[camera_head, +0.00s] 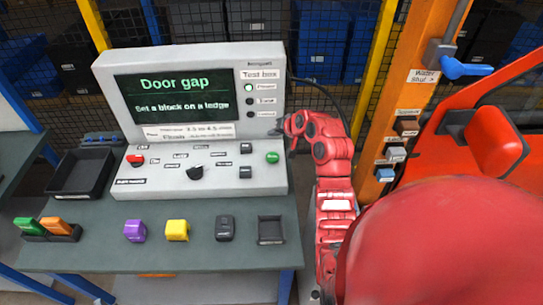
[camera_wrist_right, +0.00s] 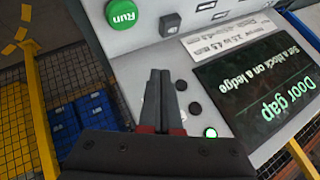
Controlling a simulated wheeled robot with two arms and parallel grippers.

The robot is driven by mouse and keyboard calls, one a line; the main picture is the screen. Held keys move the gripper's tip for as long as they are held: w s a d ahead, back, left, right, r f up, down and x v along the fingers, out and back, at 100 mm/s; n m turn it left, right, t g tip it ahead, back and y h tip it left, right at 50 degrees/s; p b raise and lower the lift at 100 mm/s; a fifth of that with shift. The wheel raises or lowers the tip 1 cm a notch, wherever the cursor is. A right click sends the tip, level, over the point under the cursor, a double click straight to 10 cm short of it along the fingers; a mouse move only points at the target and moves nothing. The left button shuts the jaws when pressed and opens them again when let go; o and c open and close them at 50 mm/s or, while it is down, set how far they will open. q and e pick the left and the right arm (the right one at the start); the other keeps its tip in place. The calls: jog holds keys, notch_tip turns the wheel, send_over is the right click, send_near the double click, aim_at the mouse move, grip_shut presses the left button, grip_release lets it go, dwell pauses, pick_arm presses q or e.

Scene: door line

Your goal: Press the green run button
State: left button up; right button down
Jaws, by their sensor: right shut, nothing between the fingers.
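The green run button (camera_head: 272,157) is at the right end of the test box's sloped panel (camera_head: 215,180). In the right wrist view the green button (camera_wrist_right: 122,14) is at the top, labelled "Run", with nothing touching it. My right gripper (camera_head: 284,128) is at the right edge of the test box, above the button in the head view. In the right wrist view its two dark fingers (camera_wrist_right: 160,74) are together and empty, pointing toward the panel, with the tips apart from the button. My left gripper is not in view.
The upright screen (camera_head: 175,97) reads "Door gap" and "Set a block on a ledge". A red button (camera_head: 135,160) and a black knob (camera_head: 194,172) are on the panel. Purple (camera_head: 134,231) and yellow (camera_head: 177,230) blocks lie in front. An orange post (camera_head: 400,90) stands right.

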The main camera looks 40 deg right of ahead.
aim_at(274, 159)
jog(key=shift+f+b, duration=2.05)
jog(key=shift+f, duration=2.35)
jog(key=shift+f, duration=0.35)
jog(key=shift+f+b, duration=0.55)
jog(key=shift+b, duration=0.05)
jog(key=shift+r+p, duration=0.4)
jog(key=shift+r, duration=0.6)
